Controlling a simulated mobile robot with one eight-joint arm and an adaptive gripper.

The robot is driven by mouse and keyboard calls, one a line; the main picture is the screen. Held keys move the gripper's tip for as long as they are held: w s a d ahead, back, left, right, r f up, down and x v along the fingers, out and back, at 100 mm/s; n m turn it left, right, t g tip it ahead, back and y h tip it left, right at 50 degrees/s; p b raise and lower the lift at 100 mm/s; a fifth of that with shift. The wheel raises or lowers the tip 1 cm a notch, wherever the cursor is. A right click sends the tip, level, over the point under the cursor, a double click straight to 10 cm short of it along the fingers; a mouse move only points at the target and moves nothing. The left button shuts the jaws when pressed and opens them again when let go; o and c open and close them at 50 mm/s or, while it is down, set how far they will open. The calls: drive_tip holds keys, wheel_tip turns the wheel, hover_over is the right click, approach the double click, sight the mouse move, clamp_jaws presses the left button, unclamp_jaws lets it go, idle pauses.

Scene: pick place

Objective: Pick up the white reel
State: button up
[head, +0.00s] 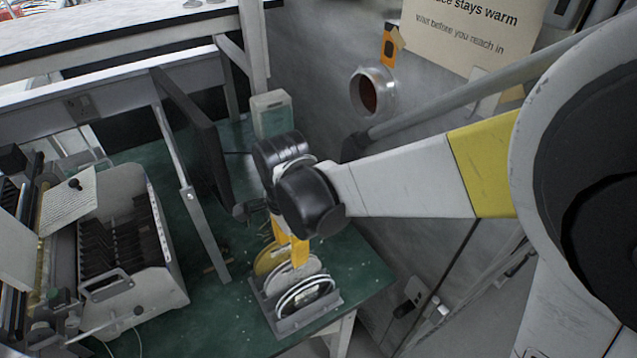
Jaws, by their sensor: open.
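A grey slotted rack (287,326) stands on the green table top near its front right corner and holds several reels on edge. A white reel (283,302) with a pale rim is at the front of the rack. A pale, off-white disc (311,264) stands just behind it, and a yellow reel (266,262) is behind that. My gripper (290,254), with yellow-orange fingers, hangs over the back part of the rack. It is open. The fingertips overlap the discs in the picture, and I cannot tell whether they touch any. My wrist hides part of the scene behind it.
A grey machine with dark slots (135,295) stands at the left. A dark upright panel (192,125) and a pale slanted bar (190,195) are behind. A grey-green box (271,113) stands near the wall, which has a round port (372,92). Bare green table lies left of the rack.

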sight(293, 275)
drive_tip(key=f+b, duration=0.2)
drive_tip(key=f, duration=0.4)
drive_tip(key=shift+a, duration=0.2)
drive_tip(key=shift+f+b, duration=1.55)
drive_tip(key=shift+f, duration=1.2)
drive_tip(key=shift+d+r, duration=0.1)
clamp_jaws()
